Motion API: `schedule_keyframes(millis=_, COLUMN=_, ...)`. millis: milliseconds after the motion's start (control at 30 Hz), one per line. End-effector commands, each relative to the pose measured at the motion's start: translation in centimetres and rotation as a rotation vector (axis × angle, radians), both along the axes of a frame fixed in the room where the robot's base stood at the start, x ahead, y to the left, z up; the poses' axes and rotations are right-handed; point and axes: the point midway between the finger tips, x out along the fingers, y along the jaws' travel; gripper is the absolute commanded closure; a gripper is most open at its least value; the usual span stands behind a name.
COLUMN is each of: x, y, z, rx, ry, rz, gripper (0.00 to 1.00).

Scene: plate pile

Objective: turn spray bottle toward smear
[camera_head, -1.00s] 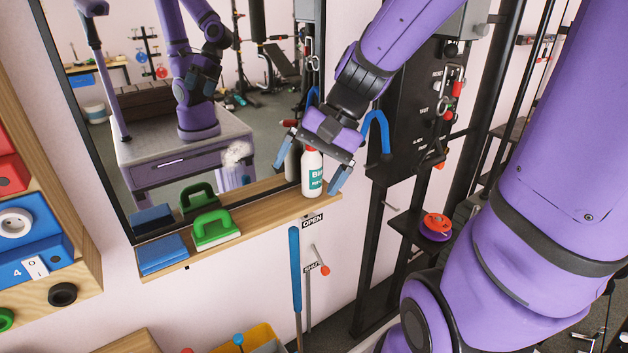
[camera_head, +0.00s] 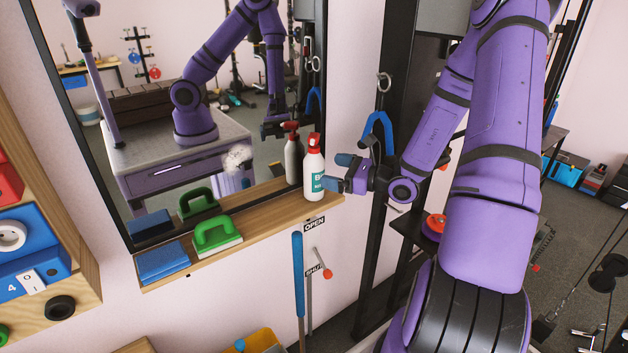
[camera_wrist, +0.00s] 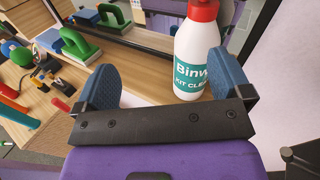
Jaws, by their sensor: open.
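The spray bottle (camera_head: 314,178), white with a teal label and red head, stands upright at the right end of the wooden shelf (camera_head: 262,205). My gripper (camera_head: 337,173) is open just right of the bottle, its fingers pointing left toward it. In the wrist view the bottle (camera_wrist: 193,62) stands nearer the right finger, with a wide gap to the left finger; I cannot tell whether that finger touches it. A white patch (camera_head: 238,158), seemingly the smear, shows on the mirror (camera_head: 140,85) left of the bottle. The red head is cut off in the wrist view.
A green-handled block (camera_head: 216,236) and a blue sponge (camera_head: 163,262) lie on the shelf's left part. The shelf is clear between the green-handled block and the bottle. A blue hook (camera_head: 380,130) is behind my gripper. A blue-handled lever (camera_head: 297,265) is below the shelf.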

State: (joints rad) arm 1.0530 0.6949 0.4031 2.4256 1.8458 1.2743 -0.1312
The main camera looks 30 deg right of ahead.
Motion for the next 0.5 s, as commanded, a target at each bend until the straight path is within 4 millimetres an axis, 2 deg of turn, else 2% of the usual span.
schedule_keyframes(millis=33, x=0.0, y=-1.2, z=-0.9, rx=0.039, ry=0.009, rz=-0.054, gripper=0.04)
schedule_keyframes(millis=100, x=0.1, y=-2.4, z=-1.7, rx=0.079, ry=0.015, rz=-0.111, gripper=0.04)
schedule_keyframes(millis=200, x=0.1, y=-3.4, z=-2.5, rx=0.114, ry=0.02, rz=-0.164, gripper=0.04)
schedule_keyframes(millis=333, x=0.8, y=-3.6, z=-2.8, rx=0.129, ry=0.023, rz=-0.187, gripper=0.04)
schedule_keyframes(millis=500, x=3.2, y=-2.6, z=-2.8, rx=0.129, ry=0.022, rz=-0.186, gripper=0.04)
